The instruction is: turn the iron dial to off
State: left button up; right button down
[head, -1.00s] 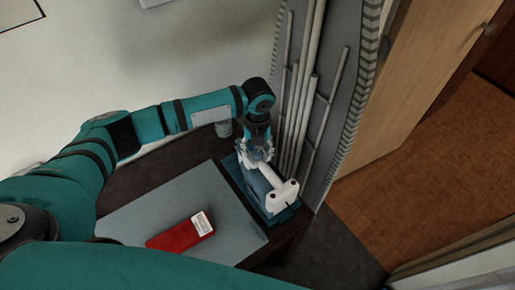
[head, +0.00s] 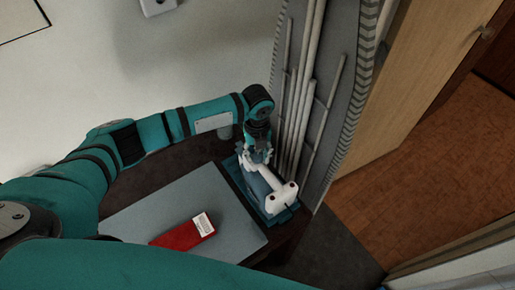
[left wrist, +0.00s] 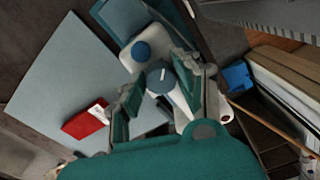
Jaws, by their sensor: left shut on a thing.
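The iron, white and blue (head: 287,195), sits on a teal base at the right end of the dark table. My left gripper (head: 257,157) reaches down onto the iron's far end from above. In the left wrist view, the round blue dial with a white mark (left wrist: 160,77) lies between the two fingers of the left gripper (left wrist: 158,84). The fingers are closed in on the dial's sides. A second round blue part (left wrist: 141,50) shows just beyond it on the white body. The finger contact is hidden in the head view. My right gripper is out of view.
A grey-blue board (head: 150,208) covers much of the table, with a red box (head: 178,237) on it. A grey panel with upright pipes (head: 303,90) stands close behind and right of the iron. A wooden door (head: 420,80) and open tiled floor lie further right.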

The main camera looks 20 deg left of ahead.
aim_at(257, 155)
pick_arm(q)
jog(key=n+p, duration=0.2)
jog(key=n, duration=0.1)
jog(key=shift+r, duration=0.2)
jog(key=shift+f+n+p, duration=0.1)
jog(key=shift+n+p, duration=1.1)
jog(key=shift+n, duration=0.4)
jog(key=o, duration=1.1)
jog(key=shift+o, duration=0.2)
notch_tip(257, 155, up, 12)
jog(key=shift+f, duration=0.1)
